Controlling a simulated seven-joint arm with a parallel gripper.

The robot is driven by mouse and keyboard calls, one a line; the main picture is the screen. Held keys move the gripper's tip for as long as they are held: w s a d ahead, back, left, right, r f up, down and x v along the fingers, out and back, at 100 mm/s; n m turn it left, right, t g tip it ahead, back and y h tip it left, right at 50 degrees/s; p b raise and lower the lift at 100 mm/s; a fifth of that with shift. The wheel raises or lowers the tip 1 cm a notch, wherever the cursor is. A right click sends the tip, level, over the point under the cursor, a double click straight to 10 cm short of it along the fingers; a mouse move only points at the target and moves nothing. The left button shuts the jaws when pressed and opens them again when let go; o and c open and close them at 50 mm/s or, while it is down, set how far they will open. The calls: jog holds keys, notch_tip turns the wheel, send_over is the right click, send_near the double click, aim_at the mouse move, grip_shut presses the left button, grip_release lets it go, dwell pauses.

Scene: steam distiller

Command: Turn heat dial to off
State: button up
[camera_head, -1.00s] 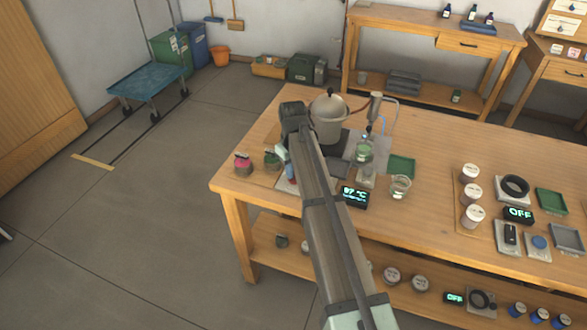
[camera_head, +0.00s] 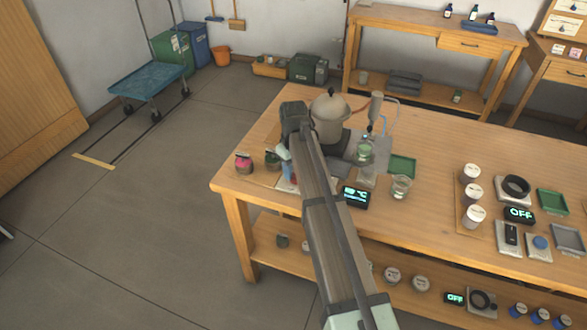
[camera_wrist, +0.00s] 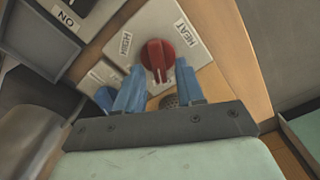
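The heat dial (camera_wrist: 157,60) is a red knob with a pointer ridge on a pale plate (camera_wrist: 200,50) in the wrist view. The plate carries a HEAT label (camera_wrist: 182,33) and another label that seems to read HIGH (camera_wrist: 126,42). My gripper (camera_wrist: 160,66) is open, with one blue fingertip on each side of the knob; I cannot tell whether they touch it. In the head view my arm hides the dial. The still pot (camera_head: 329,118) stands behind my gripper, and the temperature display (camera_head: 355,197) is to the right of my arm.
An ON label (camera_wrist: 67,19) shows at the wrist view's upper left. Near my arm stand a pink-topped jar (camera_head: 243,163), a glass of green liquid (camera_head: 364,151), an empty beaker (camera_head: 401,187) and a green tray (camera_head: 402,166). The table's left front edge is close.

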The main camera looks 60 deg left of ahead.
notch_tip(320, 180, up, 14)
dwell(0.8)
jog(key=shift+f, duration=0.1)
dwell(0.4)
